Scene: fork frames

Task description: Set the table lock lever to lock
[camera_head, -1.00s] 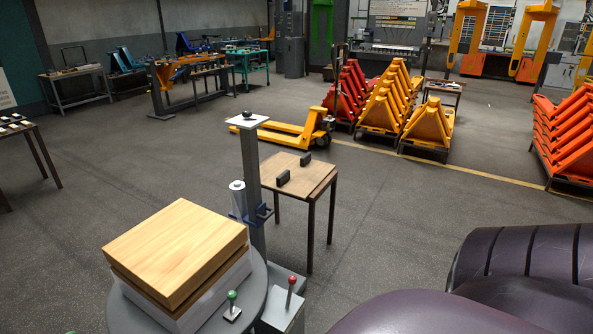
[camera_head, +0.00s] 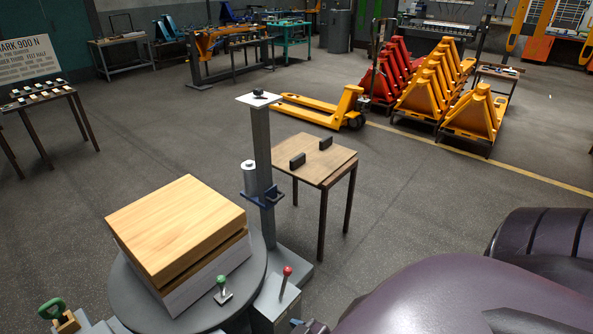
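A lever with a green knob (camera_head: 222,281) stands on a small plate at the front edge of a round grey table (camera_head: 255,270). A lever with a red knob (camera_head: 287,271) rises from a grey box (camera_head: 276,300) just right of that table. Both levers look close to upright. No marking shows which of them is the lock lever or which position is lock. A green handle (camera_head: 52,309) on a wooden block shows at the bottom left. Neither gripper can be made out. A large dark purple shape, perhaps my own arm, fills the lower right.
A wooden block (camera_head: 175,220) on a white base covers most of the round table. Behind it stands a grey post (camera_head: 262,155) with a blue clamp. A small wooden table (camera_head: 335,165) stands beyond, with a yellow pallet jack (camera_head: 345,108) farther back. Open floor lies left.

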